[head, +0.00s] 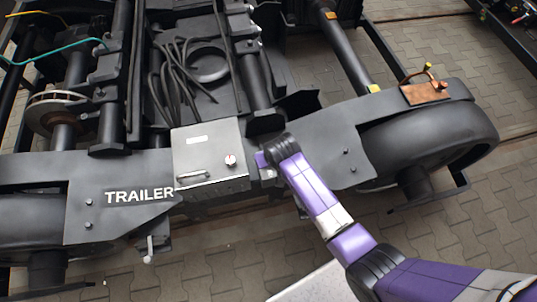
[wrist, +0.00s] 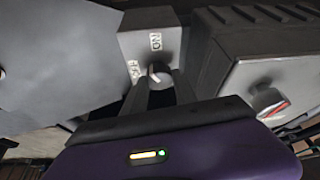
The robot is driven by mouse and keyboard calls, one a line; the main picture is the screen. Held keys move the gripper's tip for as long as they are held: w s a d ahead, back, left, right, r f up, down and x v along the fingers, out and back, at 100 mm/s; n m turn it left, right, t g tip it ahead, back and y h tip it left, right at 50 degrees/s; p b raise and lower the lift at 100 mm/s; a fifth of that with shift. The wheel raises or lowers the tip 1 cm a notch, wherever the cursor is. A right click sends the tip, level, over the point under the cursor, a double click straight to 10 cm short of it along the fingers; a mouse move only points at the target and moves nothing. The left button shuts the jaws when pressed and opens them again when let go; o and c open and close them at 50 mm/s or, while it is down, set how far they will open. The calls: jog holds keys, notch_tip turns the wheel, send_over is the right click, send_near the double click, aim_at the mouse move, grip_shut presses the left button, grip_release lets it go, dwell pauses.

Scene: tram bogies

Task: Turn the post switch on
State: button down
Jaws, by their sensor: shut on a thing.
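The post switch is a small grey box (wrist: 133,44) in the upper middle of the wrist view. It has a white ON label at its top and a white OFF label to the lower left. Its round knob (wrist: 158,74) has a pale pointer mark on the upper left side; I cannot tell exactly which label it points at. My gripper (wrist: 160,88) is shut on the knob, with its dark fingers on either side of it. In the head view my gripper (head: 264,164) is at the bogie frame, just right of a grey cabinet, and largely hides the switch.
The grey cabinet (head: 208,145) has a handle and a round knob. In the wrist view a box with a red-marked knob (wrist: 268,103) stands close on the right. The TRAILER frame plate (head: 120,185) is left, a wheel (head: 430,140) right. Paving (head: 450,225) in front is mostly clear.

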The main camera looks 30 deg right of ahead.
jog(key=m+h, duration=0.1)
jog(key=m, duration=0.1)
jog(key=shift+a+m, duration=0.15)
jog(key=shift+m, duration=0.25)
jog(key=shift+w+m+g+h, duration=0.1)
jog(key=shift+m+g+h, duration=0.45)
jog(key=shift+m, duration=1.05)
jog(key=c, duration=1)
grip_release()
jog(key=shift+r, duration=0.1)
jog(key=v, duration=0.7)
jog(key=shift+a+r, duration=0.2)
jog(key=shift+r, duration=0.05)
